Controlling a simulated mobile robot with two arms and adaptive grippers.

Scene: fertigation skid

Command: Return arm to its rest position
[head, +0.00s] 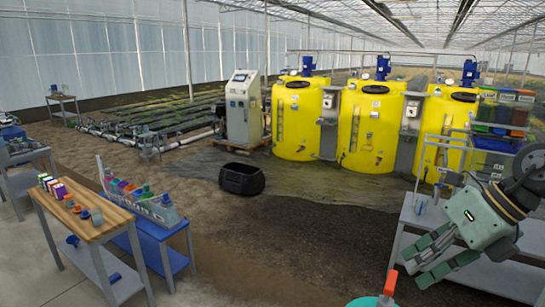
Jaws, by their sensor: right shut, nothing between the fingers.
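My right gripper (414,267) comes in from the right side of the head view, in front of the grey metal cart (410,217). Its grey-green fingers point left and down, and it is shut with nothing held. My right arm's dark wrist joint shows at the right edge. My left gripper and left arm are out of view.
A teal container with a red-handled valve (387,285) sits at the bottom edge near the gripper. Yellow tanks (370,125) and a control cabinet (244,108) stand behind. A black tub (241,179) sits on open floor. A wooden-topped table (85,227) and blue bench (150,222) stand left.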

